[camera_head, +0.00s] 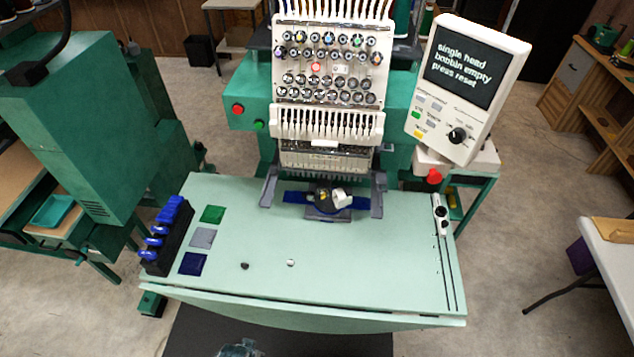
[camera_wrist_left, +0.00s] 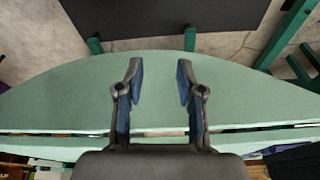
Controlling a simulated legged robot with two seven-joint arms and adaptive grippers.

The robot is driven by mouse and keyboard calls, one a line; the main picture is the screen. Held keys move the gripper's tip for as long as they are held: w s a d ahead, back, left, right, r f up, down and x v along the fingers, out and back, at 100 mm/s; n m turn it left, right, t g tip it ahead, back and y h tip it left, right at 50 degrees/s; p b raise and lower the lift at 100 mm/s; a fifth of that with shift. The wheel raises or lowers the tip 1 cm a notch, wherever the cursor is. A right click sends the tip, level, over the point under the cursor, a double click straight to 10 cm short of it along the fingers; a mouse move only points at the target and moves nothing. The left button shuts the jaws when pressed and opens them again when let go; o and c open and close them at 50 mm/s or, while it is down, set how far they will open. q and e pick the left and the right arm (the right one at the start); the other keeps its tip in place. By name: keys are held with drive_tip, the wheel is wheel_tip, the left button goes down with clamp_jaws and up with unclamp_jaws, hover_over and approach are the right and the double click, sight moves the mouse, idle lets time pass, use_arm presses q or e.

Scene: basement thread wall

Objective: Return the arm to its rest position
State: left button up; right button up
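My left gripper (camera_wrist_left: 160,75) shows in the left wrist view with its two blue-padded fingers apart and nothing between them. Behind the fingers is the pale green table (camera_wrist_left: 60,98) with its curved edge, and beyond that the floor. In the head view a small part of what looks like my own arm or gripper (camera_head: 238,349) shows at the bottom edge, in front of the table's front edge; its fingers cannot be made out there. My right gripper is in neither view.
An embroidery machine head (camera_head: 328,75) stands at the back of the table. Its screen (camera_head: 461,64) reads "single head bobbin empty press reset". A black rack with blue items (camera_head: 168,235) and coloured squares (camera_head: 202,238) sit at the left. Two small round pieces lie mid-table; the front is mostly clear.

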use_arm(q)
drive_tip(key=s+d+f+g, duration=0.1)
drive_tip(key=s+f, duration=0.1)
drive_tip(key=f, duration=0.8)
drive_tip(key=s+d+f, duration=0.1)
drive_tip(key=s+f, duration=0.1)
drive_tip(key=f, duration=0.7)
drive_tip(key=s+a+f+g, duration=0.1)
drive_tip(key=s+a+f, duration=0.1)
drive_tip(key=s+f, duration=1.1)
drive_tip(key=shift+a, duration=0.4)
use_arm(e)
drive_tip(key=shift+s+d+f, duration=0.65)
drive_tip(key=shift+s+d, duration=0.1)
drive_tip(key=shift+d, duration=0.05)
